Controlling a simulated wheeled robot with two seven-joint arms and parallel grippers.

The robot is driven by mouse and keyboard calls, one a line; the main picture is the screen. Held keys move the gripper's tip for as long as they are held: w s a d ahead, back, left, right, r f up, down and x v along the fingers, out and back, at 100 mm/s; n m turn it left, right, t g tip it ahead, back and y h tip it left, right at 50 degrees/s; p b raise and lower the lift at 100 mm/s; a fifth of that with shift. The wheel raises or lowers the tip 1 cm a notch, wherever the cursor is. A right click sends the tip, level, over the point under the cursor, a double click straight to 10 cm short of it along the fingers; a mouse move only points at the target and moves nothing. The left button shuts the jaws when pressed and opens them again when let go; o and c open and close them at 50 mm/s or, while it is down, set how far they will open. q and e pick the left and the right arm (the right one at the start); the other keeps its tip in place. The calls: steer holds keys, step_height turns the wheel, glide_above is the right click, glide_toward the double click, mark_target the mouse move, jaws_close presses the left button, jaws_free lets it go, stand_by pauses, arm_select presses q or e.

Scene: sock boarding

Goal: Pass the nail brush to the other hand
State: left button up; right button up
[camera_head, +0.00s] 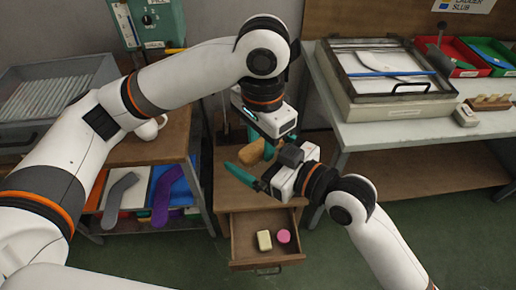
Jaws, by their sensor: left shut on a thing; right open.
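The nail brush (252,152) shows as a tan, wood-coloured piece above the small cabinet in the middle of the view. My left gripper (262,143) reaches down from above and is shut on it. My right gripper (252,166) comes in from the lower right, with its teal fingers open and close to the brush. The two grippers overlap in the view, so part of the brush is hidden. I cannot tell whether the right fingers touch it.
Below, an open wooden drawer (240,247) holds a cream block (264,240) and a pink round thing (284,236). A right-hand bench (380,132) carries a large framed tray (400,108). A left shelf holds grey (119,197) and purple (161,200) sock-shaped pieces.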

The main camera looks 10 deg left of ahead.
steer(key=c, duration=0.8)
arm_select(q)
steer(key=o, duration=1.1)
steer(key=shift+c, duration=0.2)
